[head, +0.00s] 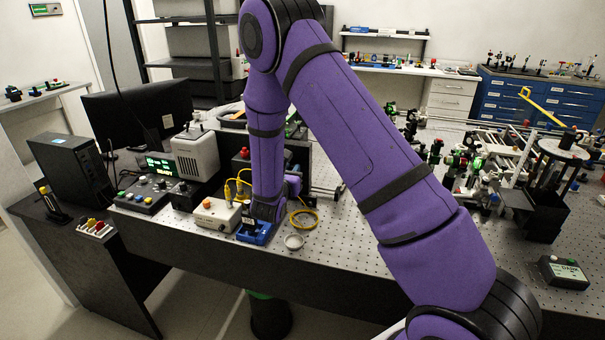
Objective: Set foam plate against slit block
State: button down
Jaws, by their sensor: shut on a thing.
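My gripper (264,213) points down at the bench's near edge, left of centre, just above a blue holder (256,233). It is shut on a small dark piece (250,222), which looks like the foam plate. The piece is mostly hidden by the fingers and too small to make out clearly. It is at or just above the blue holder; I cannot tell whether they touch. I cannot pick out the slit block for certain.
A cream box (217,214) with an orange knob stands close left of my gripper. A yellow cable coil (303,219) and a small round dish (293,241) lie to the right. A button panel (146,194) is further left. The perforated bench (345,245) is clear right of the dish.

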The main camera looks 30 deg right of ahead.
jog(key=shift+w+a, duration=0.1)
jog(key=shift+a, duration=0.05)
jog(key=c, duration=1)
grip_release()
jog(key=shift+a, duration=0.1)
jog(key=v, duration=1)
jog(key=shift+s+a, duration=0.2)
jog(key=shift+a, duration=0.05)
jog(key=shift+r, duration=0.1)
